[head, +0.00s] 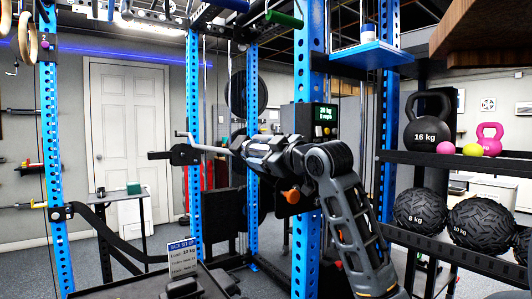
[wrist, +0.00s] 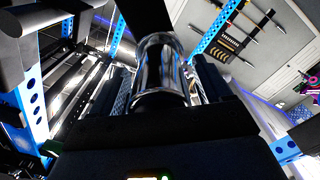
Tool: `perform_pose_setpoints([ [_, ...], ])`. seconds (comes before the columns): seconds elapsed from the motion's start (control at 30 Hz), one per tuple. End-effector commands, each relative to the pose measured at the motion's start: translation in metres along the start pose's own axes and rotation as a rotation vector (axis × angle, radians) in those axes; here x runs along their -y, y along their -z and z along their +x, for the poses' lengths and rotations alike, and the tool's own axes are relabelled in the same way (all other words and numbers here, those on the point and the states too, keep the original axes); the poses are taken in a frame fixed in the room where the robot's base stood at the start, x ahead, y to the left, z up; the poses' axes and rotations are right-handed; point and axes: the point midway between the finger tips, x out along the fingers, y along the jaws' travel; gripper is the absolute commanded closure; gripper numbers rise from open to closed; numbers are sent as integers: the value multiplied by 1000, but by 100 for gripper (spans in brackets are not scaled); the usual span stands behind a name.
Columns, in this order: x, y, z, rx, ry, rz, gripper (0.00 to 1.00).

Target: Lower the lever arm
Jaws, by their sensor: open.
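A lever arm with a black end block (head: 184,154) and a bent silver bar (head: 205,148) shows in the head view, left of my gripper (head: 243,147). My gripper reaches left from the jointed arm at about the height of the bar. In the wrist view a shiny chrome cylinder (wrist: 160,72), which looks like part of the lever arm, lies between the two fingers of my gripper (wrist: 163,88). The fingers are open, one on each side of it. I cannot tell whether they touch it. The lever arm's pivot is hidden.
Blue rack uprights (head: 194,125) stand around my arm. A shelf rack (head: 455,160) with a kettlebell (head: 427,122) and medicine balls is at right. A small sign (head: 184,257) stands at the lower front.

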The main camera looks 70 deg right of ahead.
Motion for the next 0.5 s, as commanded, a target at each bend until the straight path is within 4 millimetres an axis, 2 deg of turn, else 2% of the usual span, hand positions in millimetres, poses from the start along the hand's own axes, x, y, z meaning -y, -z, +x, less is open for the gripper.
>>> perform_pose_setpoints([
  [0.17, 0, 0, 0, 0, 0, 0, 24],
  [0.5, 0, 0, 0, 0, 1, 0, 57],
])
